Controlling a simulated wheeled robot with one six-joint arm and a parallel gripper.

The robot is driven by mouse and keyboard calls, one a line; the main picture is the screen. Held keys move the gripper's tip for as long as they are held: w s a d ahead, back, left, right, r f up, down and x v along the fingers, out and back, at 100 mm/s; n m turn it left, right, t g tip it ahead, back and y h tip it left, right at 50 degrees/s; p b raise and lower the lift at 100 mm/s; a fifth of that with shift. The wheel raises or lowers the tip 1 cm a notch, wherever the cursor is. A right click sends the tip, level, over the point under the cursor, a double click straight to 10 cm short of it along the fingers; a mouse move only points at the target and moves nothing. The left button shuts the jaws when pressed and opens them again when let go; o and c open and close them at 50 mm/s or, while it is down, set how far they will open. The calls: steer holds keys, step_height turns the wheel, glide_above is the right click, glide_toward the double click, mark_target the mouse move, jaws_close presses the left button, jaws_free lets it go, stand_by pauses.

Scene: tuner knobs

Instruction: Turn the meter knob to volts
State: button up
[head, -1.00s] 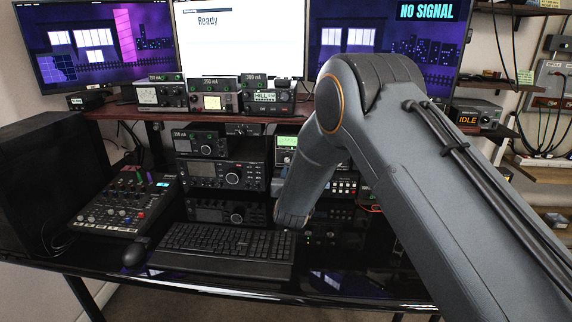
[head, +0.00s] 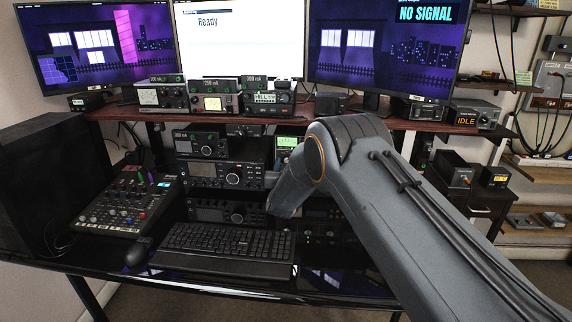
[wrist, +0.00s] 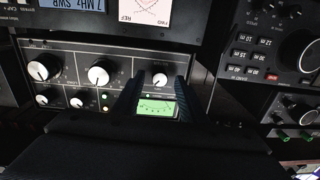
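A radio unit with a lit green meter (wrist: 156,108) fills the middle of the wrist view; its front panel (wrist: 75,68) carries several round knobs. A small white-capped knob (wrist: 160,79) sits beside the green meter. I cannot read its labels, so its setting and whether it is the meter knob are unclear. My gripper (wrist: 159,83) has its two dark fingers apart, one on each side of this knob in the picture, with gaps showing. I cannot tell how far off the panel the tips are. In the head view, a green display (head: 288,142) shows beside my arm, which hides my gripper.
Other radios (head: 222,174) stand left of my arm, with a keyboard (head: 225,243) and a mixer (head: 128,200) on the glossy black desk. A shelf (head: 240,118) with small meters runs above. Another knobbed radio (wrist: 275,55) is at the right of the wrist view.

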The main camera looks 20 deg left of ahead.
jaws_close()
steer(key=shift+n, duration=0.4)
steer(key=shift+a+r+n+h+b, duration=0.15)
steer(key=shift+n+b, duration=0.6)
steer(key=shift+n, duration=1.7)
steer(key=shift+d+f+n+h+b, duration=0.1)
steer(key=shift+n+b, duration=0.6)
steer(key=shift+n, duration=1.7)
steer(key=shift+a+r+n+h+b, duration=0.15)
steer(key=shift+n+b, duration=0.6)
steer(key=shift+n, duration=1.7)
steer(key=shift+f+n, duration=0.1)
steer(key=shift+n, duration=0.2)
